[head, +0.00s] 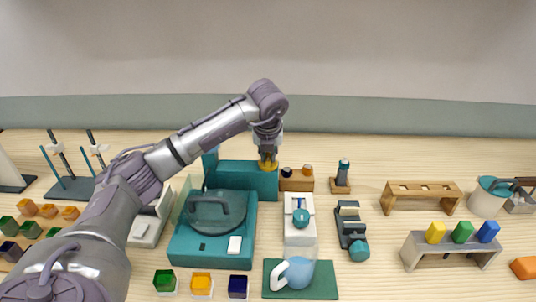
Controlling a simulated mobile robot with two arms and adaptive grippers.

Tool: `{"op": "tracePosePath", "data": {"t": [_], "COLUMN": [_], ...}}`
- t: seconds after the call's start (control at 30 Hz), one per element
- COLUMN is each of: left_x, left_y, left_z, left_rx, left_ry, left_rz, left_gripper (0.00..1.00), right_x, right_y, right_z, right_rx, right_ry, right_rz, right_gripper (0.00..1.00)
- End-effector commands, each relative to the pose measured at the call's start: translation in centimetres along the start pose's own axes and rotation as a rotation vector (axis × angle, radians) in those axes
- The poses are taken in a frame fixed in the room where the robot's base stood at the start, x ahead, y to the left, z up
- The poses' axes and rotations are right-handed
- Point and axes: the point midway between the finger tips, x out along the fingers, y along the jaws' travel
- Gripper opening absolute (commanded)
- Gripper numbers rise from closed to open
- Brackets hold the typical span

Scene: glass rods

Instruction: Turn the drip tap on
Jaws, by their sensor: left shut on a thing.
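My left gripper (267,152) reaches over the right end of a teal block (240,180) at the back. It is shut on a small yellow-amber piece (268,164), mostly hidden by the fingers; I cannot tell whether the piece touches the block. A white upright unit with a teal round knob (300,217) stands right of centre and looks like the drip tap. A pale blue jug with a white handle (297,273) stands just in front of it on a green mat (328,285). The gripper is behind and left of this unit, apart from it. My right gripper is not in view.
A teal machine with a round lid (182,245) stands left of the white unit. A small wooden holder (297,184) is beside the gripper. A dark device with a teal knob (347,215) stands to the right. Coloured cubes (165,281) line the front.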

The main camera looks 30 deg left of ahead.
Motion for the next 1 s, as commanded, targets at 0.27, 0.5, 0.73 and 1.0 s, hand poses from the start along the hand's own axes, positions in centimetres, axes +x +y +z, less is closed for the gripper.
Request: {"op": "tracePosePath", "data": {"t": [0.27, 0.5, 0.73, 1.0], "left_x": [-0.1, 0.0, -0.1, -3.4], "left_y": [0.0, 0.0, 0.0, 0.0], "left_z": [0.1, 0.1, 0.0, 0.1], "left_rx": [-0.005, -0.003, -0.002, 0.0], "left_ry": [-0.001, -0.001, 0.0, -0.005], "left_rz": [0.0, 0.0, -0.001, -0.003], "left_gripper": [0.0, 0.4, 0.4, 0.4], "right_x": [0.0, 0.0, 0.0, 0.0], "right_y": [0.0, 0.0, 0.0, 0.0], "right_z": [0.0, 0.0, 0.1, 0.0], "right_rx": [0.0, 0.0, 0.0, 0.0], "right_ry": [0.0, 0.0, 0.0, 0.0], "right_rz": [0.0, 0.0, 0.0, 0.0], "right_gripper": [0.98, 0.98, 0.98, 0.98]}}
